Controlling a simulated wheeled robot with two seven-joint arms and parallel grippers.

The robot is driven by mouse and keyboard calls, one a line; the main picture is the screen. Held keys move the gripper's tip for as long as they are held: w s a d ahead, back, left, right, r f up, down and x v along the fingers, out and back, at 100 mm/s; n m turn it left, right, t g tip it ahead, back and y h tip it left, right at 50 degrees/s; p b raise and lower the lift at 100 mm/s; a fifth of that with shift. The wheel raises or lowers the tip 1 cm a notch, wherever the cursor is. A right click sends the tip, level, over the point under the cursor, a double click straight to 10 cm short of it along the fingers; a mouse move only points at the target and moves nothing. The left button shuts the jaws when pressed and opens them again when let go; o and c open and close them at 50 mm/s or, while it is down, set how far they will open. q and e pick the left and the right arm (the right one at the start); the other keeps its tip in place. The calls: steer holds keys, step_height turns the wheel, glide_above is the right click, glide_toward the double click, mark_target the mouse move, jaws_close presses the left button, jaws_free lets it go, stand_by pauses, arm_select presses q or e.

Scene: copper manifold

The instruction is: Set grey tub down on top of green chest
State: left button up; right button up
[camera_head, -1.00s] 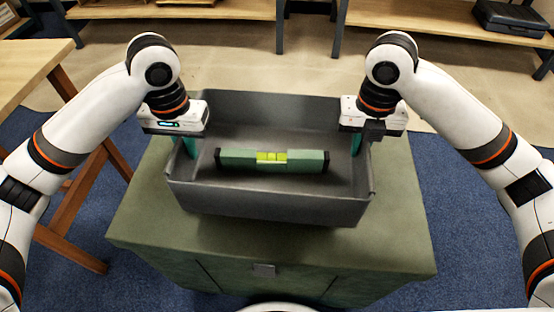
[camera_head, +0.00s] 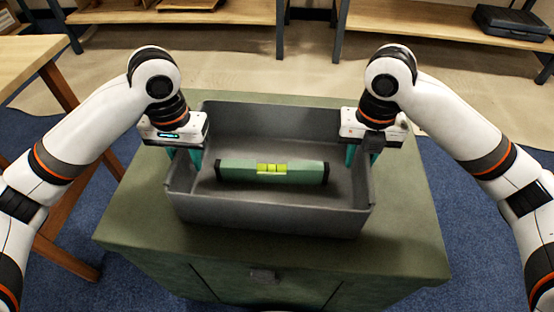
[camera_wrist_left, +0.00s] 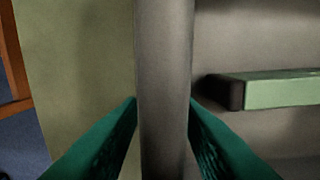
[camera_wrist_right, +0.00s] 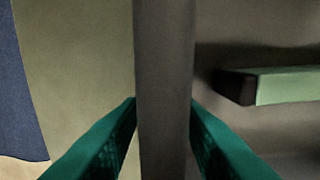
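The grey tub (camera_head: 270,217) is level over the middle of the green chest's top (camera_head: 140,215). I cannot tell whether its base touches the chest. My left gripper (camera_head: 186,160) is shut on the tub's left wall, with teal fingers on both sides of that wall (camera_wrist_left: 163,60) in the left wrist view. My right gripper (camera_head: 358,155) is shut on the right wall in the same way, and that wall (camera_wrist_right: 163,60) fills the middle of the right wrist view. A green spirit level (camera_head: 235,171) with yellow vials lies inside the tub.
Chest top shows bare on all sides of the tub. A wooden table (camera_head: 30,50) stands at the left. Wooden shelves (camera_head: 410,20) run along the back, with a black case (camera_head: 512,22) on the right one. Blue carpet (camera_head: 460,220) surrounds the chest.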

arm_select(q)
step_height(320, 180, up, 12)
steer(key=shift+f, duration=0.1)
arm_select(e)
steer(key=shift+r, duration=0.25)
step_height(320, 180, up, 12)
steer(key=shift+f, duration=0.2)
stand_by(0.5)
stand_by(0.3)
